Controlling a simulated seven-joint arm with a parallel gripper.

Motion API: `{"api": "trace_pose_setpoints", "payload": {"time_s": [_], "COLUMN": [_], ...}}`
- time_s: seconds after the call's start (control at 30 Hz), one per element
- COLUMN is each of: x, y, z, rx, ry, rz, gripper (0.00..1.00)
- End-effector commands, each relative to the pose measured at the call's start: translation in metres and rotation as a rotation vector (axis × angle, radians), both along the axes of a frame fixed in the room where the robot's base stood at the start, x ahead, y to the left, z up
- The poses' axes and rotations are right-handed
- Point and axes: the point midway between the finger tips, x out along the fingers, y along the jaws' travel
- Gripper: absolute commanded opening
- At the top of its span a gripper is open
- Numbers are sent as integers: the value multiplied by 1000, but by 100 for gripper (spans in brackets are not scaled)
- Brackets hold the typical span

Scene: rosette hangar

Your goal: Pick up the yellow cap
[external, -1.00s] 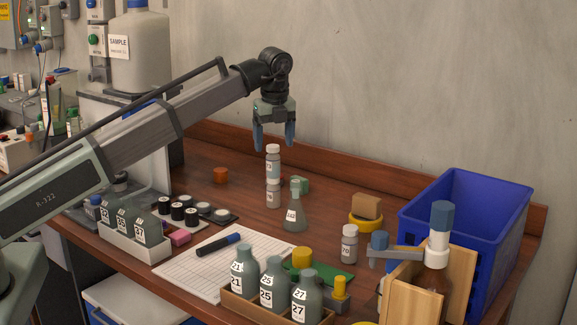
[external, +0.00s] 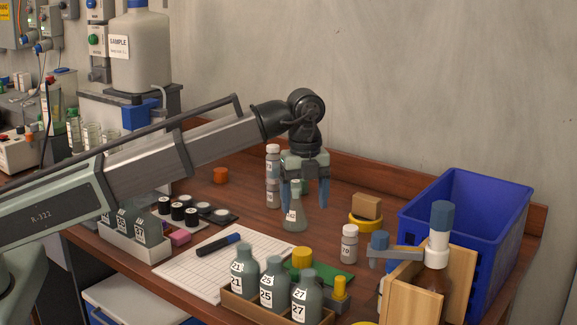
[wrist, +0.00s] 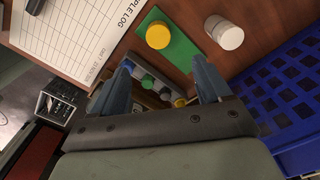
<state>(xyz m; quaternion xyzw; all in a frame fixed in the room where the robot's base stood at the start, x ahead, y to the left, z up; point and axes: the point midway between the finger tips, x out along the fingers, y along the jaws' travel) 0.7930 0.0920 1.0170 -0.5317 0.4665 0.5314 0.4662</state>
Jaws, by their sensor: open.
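A round yellow cap (external: 302,257) sits on a green pad behind the row of grey bottles in the external view. It also shows on the green pad in the wrist view (wrist: 158,35), ahead of my fingers. Other yellow pieces are a yellow top (external: 340,289) beside the bottle crate and a yellow ring (external: 366,221) under a tan block. My gripper (external: 304,200) is open and empty, pointing down above the table, close to the conical flask (external: 294,214). In the wrist view my fingers (wrist: 162,68) are apart with nothing held between them.
A wooden crate (external: 236,302) of numbered grey bottles stands in front of the cap. A white-capped bottle (external: 349,245) stands right of it. A blue bin (external: 445,190) and wooden box (external: 462,270) stand at the right. Stacked white-capped vials (external: 272,165) stand left of my gripper.

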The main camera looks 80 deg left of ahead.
Motion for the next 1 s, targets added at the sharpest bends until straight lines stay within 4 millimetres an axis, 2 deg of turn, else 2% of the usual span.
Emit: {"api": "trace_pose_setpoints", "payload": {"time_s": [0.5,0.87,1.0], "x": [-1,-1,-3], "y": [1,1,2], "z": [-74,-90,-103], "rx": [1,1,1], "ry": [1,1,1], "rz": [0,0,0], "gripper": [77,77,77]}}
